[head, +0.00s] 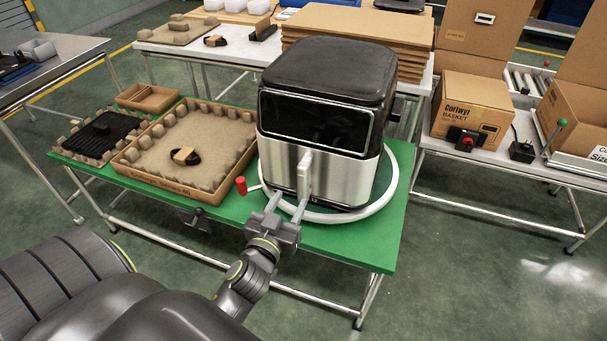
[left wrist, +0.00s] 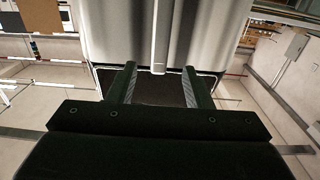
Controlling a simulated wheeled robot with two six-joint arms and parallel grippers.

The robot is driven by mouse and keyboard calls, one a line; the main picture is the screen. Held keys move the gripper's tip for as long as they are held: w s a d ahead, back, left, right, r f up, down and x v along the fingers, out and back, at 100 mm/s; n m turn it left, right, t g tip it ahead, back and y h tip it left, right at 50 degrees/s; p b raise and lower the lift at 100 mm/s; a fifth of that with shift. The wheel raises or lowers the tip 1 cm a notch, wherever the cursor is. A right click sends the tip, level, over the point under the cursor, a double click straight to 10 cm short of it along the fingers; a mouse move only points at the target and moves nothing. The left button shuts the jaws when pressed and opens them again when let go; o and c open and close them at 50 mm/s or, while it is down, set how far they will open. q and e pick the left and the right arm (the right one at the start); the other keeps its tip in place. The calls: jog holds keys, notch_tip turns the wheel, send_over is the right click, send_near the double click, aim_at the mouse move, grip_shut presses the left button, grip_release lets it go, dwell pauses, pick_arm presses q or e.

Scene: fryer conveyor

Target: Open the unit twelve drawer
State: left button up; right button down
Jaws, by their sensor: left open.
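The unit is a black and steel air fryer (head: 325,120) standing on a white ring (head: 391,180) on the green table. Its steel drawer front (head: 342,180) sits flush and shut, with a pale vertical handle (head: 304,174). The steel front (left wrist: 205,40) and the handle (left wrist: 160,40) also show in the left wrist view. My left gripper (head: 285,203) is open and empty, just in front of and below the handle. Its fingers (left wrist: 171,85) point toward the drawer, one on each side of the handle's line. I cannot tell if they touch it. My right gripper is not in view.
A cardboard tray (head: 218,120) with a black-banded piece lies left of the fryer. A red-topped knob (head: 241,185) stands near its lower left. Flat cardboard sheets (head: 420,50) are stacked behind. The table's front right (head: 375,240) is clear.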

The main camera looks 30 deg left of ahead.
aim_at(301, 181)
pick_arm(q)
jog(key=x, duration=1)
jog(key=shift+p, duration=0.3)
jog(key=shift+c, duration=0.4)
grip_shut()
